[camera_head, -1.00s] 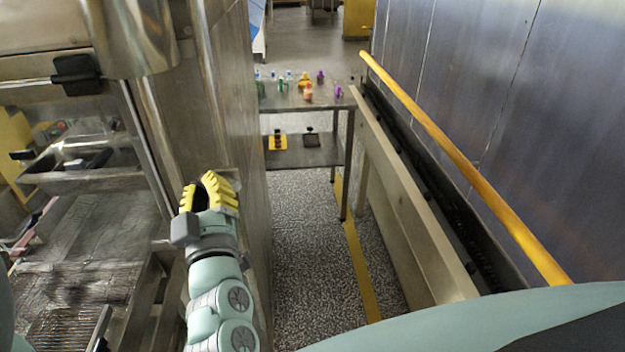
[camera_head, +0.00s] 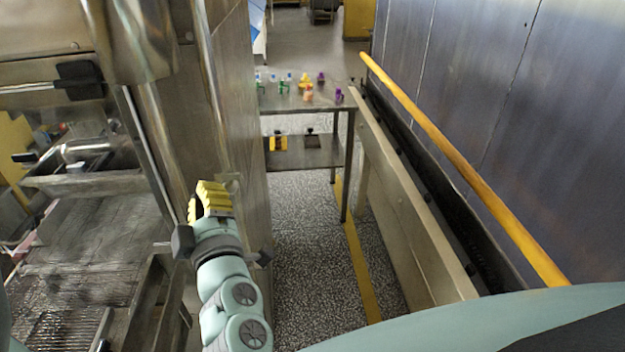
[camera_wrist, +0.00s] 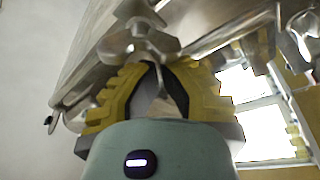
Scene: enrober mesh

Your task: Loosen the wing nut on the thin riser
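A shiny metal part with winged lobes (camera_wrist: 138,42) shows in the wrist view just beyond my fingertips. It looks like a wing nut, but I cannot tell for sure or see whether the fingers touch it. A similar lobed part (camera_wrist: 304,28) shows at the upper right edge. I cannot make out the thin riser clearly. My gripper (camera_head: 212,188) is raised beside the steel machine's side wall in the head view. Its yellow ridged fingers (camera_wrist: 157,66) lean together at the tips in the wrist view, with a dark-edged gap lower down. Whether they hold anything is unclear.
The machine's wire mesh belt (camera_head: 75,250) lies at left. A steel side panel (camera_head: 235,110) stands close to my arm. A steel table (camera_head: 340,106) with small coloured items stands ahead. A yellow rail (camera_head: 460,165) runs along the right wall. The aisle floor (camera_head: 305,240) is clear.

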